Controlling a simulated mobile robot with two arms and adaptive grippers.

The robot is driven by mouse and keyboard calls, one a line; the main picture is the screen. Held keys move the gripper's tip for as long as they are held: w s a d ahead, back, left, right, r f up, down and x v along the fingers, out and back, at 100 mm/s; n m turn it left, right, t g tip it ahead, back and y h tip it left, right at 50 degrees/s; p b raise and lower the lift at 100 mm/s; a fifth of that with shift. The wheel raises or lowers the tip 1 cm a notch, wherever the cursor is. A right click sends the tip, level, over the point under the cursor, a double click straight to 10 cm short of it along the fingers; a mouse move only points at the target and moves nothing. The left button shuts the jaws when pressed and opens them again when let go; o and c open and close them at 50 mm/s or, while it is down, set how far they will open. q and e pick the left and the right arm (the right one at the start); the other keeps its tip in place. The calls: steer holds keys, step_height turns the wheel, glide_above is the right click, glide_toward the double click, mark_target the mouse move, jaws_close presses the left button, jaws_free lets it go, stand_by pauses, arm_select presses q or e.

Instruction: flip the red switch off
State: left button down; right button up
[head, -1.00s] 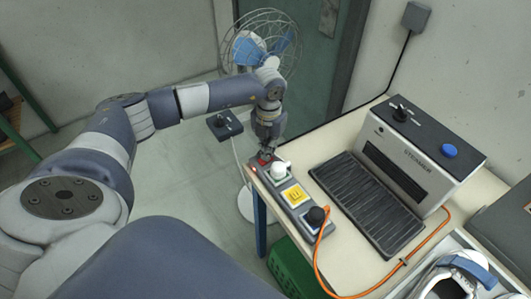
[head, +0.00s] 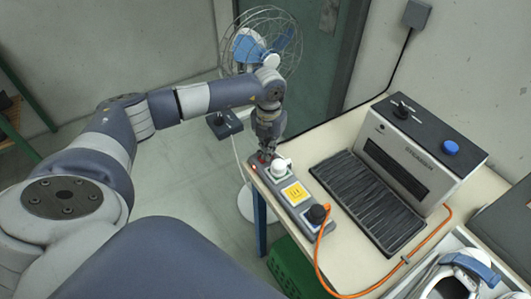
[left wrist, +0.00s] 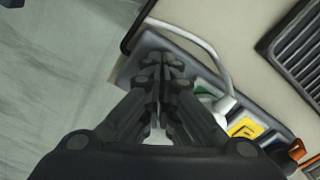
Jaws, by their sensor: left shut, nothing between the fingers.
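A grey power strip (head: 284,206) lies along the left edge of the table, with a white plug, a yellow label and a black plug on it. A little red (head: 254,167) shows at its far end, beside my left gripper (head: 266,154); the switch's tilt is too small to tell. My left gripper points down at that far end, shut and empty. In the left wrist view its closed fingers (left wrist: 161,64) cover part of the strip's end (left wrist: 133,66), and no red switch shows there. Whether the fingertips touch the switch cannot be told. My right gripper is not in view.
The white plug (head: 281,169) stands just beside my left gripper. A fan (head: 259,45) stands behind my left arm.

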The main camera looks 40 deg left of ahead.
arm_select(q)
steer(key=shift+r+p, duration=0.6)
steer(key=shift+r, duration=0.05)
steer(key=shift+r+p, duration=1.65)
steer(key=shift+r, duration=1.1)
